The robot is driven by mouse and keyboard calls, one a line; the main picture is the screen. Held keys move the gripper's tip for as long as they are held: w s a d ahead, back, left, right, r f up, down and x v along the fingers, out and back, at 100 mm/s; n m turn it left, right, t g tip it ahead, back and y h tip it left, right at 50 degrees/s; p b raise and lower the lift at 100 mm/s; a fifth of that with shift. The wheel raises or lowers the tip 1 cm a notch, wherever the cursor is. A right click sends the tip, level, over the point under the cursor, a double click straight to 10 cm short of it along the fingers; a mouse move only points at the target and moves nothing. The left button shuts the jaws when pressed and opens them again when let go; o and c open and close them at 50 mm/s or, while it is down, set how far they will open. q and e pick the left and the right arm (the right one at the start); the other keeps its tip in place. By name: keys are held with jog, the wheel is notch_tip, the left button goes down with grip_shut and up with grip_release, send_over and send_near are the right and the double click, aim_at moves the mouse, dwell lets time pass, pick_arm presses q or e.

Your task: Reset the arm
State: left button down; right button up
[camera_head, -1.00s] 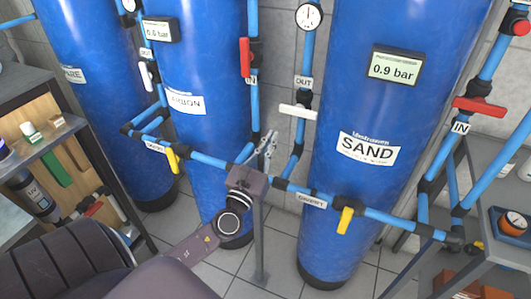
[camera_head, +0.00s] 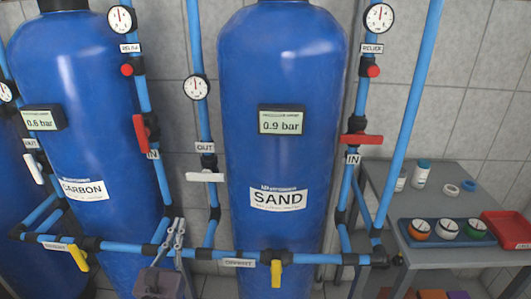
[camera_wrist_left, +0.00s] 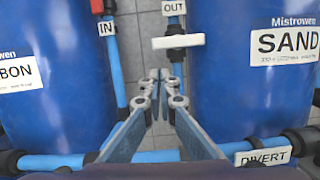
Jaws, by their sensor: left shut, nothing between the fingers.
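My left gripper (camera_head: 178,224) shows at the lower middle-left of the head view, just above the horizontal blue pipe, in front of the gap between the CARBON tank (camera_head: 75,150) and the SAND tank (camera_head: 285,130). Its fingers are shut and empty. In the left wrist view its fingertips (camera_wrist_left: 160,76) meet below the white OUT valve handle (camera_wrist_left: 178,41), with floor tiles behind them. Most of my left arm is out of the head view. My right gripper is not in view.
The blue pipe with the DIVERT label (camera_head: 239,262) and yellow valve handle (camera_head: 276,273) runs across the front. Red IN handles (camera_head: 361,139) and the white OUT handle (camera_head: 205,177) stick out. A grey table (camera_head: 440,184) at right holds gauges, bottles and a red tray (camera_head: 507,226).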

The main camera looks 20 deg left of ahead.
pick_arm(q)
jog(key=s+a+f+n+g+y, duration=0.2)
jog(key=s+f+n+g, duration=0.35)
jog(key=n, duration=0.65)
jog(key=s+a+f+n+g+y, duration=0.15)
jog(key=s+f+n+g, duration=0.4)
jog(key=n, duration=0.65)
jog(key=s+d+f+n+g+h, duration=0.35)
jog(key=s+d, duration=0.25)
jog(key=d, duration=0.4)
jog(key=s+d+f+n+g+h, duration=0.2)
jog(key=s+d+f+n+h, duration=0.4)
jog(key=d, duration=0.4)
notch_tip(320, 180, down, 26)
jog(key=s+m+g+y, duration=0.1)
jog(key=s+m+g, duration=0.1)
jog(key=s+a+f, duration=0.1)
jog(key=s+f, duration=0.7)
jog(key=s+a+f, duration=0.2)
jog(key=s+f, duration=0.6)
jog(key=s, duration=0.1)
jog(key=shift+s+a+g, duration=0.25)
jog(key=shift+s+g, duration=0.05)
jog(key=shift+g, duration=0.05)
jog(key=shift+f, duration=0.1)
